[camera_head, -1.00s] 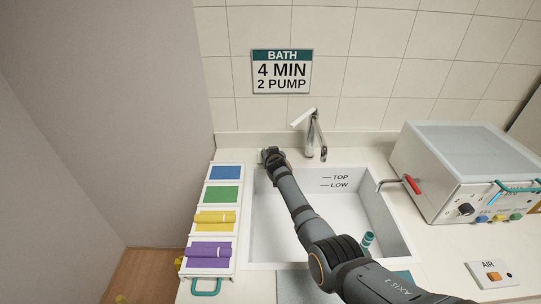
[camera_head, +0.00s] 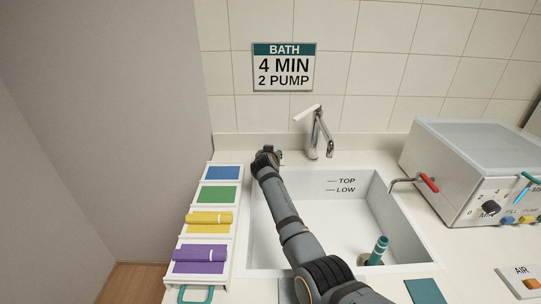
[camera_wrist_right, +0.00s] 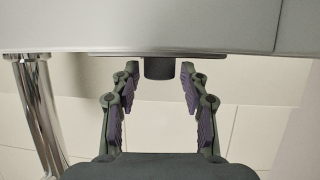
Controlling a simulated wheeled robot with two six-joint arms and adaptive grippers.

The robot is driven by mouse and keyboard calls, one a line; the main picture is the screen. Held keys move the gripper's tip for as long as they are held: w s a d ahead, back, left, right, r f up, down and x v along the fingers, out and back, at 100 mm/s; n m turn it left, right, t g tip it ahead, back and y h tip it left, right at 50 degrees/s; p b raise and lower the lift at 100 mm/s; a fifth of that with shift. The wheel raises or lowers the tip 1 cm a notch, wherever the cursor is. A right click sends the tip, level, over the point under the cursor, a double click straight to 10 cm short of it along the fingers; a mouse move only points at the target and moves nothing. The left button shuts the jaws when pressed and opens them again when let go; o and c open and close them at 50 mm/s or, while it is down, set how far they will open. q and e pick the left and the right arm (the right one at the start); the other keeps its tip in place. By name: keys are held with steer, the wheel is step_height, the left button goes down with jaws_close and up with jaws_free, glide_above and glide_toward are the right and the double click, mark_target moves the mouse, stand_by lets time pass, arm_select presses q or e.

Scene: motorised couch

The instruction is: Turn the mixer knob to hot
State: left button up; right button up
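My right gripper (camera_head: 266,154) reaches over the sink to the counter behind its back left corner, left of the tap. In the right wrist view the gripper (camera_wrist_right: 155,76) is open, its two purple-padded fingers apart. A short dark round knob (camera_wrist_right: 159,68) sits between the fingertips, against a pale surface, with a visible gap on both sides. It looks like the mixer knob; its hot and cold marks cannot be seen. In the head view the gripper hides it. The chrome tap (camera_head: 318,133) stands to the right of the gripper. My left gripper is out of view.
The white sink (camera_head: 340,220) holds a teal-banded cylinder (camera_head: 378,251). Left are coloured panels with a yellow roll (camera_head: 209,218) and a purple roll (camera_head: 200,254). Right are a red-handled lever (camera_head: 428,183) and a white control box (camera_head: 455,165). A bath sign (camera_head: 284,67) hangs behind.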

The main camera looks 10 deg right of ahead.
steer(key=shift+o, duration=0.2)
steer(key=shift+r, duration=0.15)
step_height(320, 180, up, 10)
stand_by(0.4)
